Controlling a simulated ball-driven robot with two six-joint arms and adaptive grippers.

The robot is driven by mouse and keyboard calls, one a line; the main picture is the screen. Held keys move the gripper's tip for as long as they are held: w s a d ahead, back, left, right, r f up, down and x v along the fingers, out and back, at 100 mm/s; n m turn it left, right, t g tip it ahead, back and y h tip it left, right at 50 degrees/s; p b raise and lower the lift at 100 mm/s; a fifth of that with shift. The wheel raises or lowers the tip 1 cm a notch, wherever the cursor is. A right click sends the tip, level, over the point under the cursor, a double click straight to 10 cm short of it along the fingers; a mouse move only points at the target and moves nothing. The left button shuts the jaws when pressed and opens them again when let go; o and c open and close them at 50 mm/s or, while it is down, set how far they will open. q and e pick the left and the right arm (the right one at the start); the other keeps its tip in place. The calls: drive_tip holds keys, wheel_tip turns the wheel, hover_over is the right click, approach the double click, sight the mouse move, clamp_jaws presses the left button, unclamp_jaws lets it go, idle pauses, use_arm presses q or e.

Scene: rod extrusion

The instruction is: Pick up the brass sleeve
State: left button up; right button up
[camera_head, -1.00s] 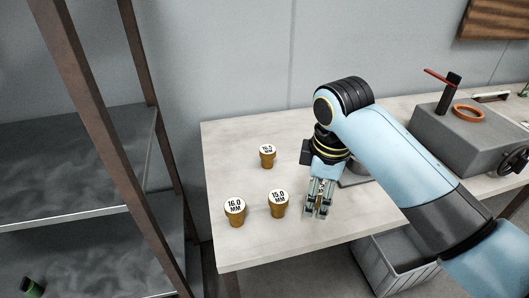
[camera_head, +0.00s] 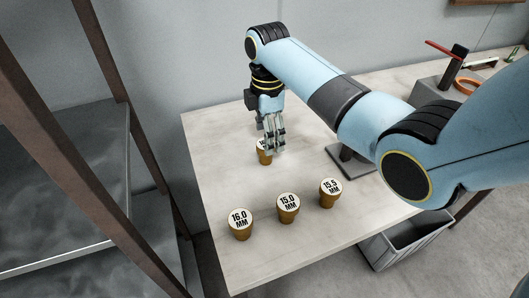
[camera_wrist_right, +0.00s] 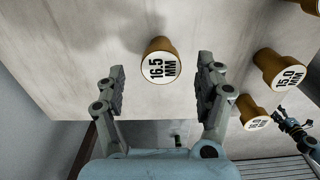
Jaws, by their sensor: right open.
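The brass sleeve marked 16.5 MM (camera_head: 263,157) stands upright at the back of the table. My right gripper (camera_head: 275,147) is over it and partly hides its label. In the right wrist view this sleeve (camera_wrist_right: 160,66) lies between the spread fingers of the right gripper (camera_wrist_right: 160,80), past their tips and not touching them. Sleeves marked 16.0 MM (camera_head: 240,226), 15.0 MM (camera_head: 288,208) and 15.5 MM (camera_head: 330,192) stand in a row near the front. A gripper, apparently my left one (camera_wrist_right: 294,128), shows small at the right edge of the wrist view; its jaws are unclear.
The pale table (camera_head: 215,170) is bare around the sleeves. A dark stand base (camera_head: 352,160) is right of the gripper. A grey bin (camera_head: 405,240) sits below the table's front edge. A dark shelf rack (camera_head: 60,190) stands at the left.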

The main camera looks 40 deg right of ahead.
drive_tip(key=f, duration=0.4)
drive_tip(key=shift+a, duration=0.2)
drive_tip(key=shift+f, duration=0.35)
drive_tip(key=shift+c, duration=1.2)
drive_tip(key=c, duration=0.4)
use_arm(q)
drive_tip(key=w, duration=0.3)
drive_tip(key=shift+t, duration=0.3)
use_arm(e)
clamp_jaws()
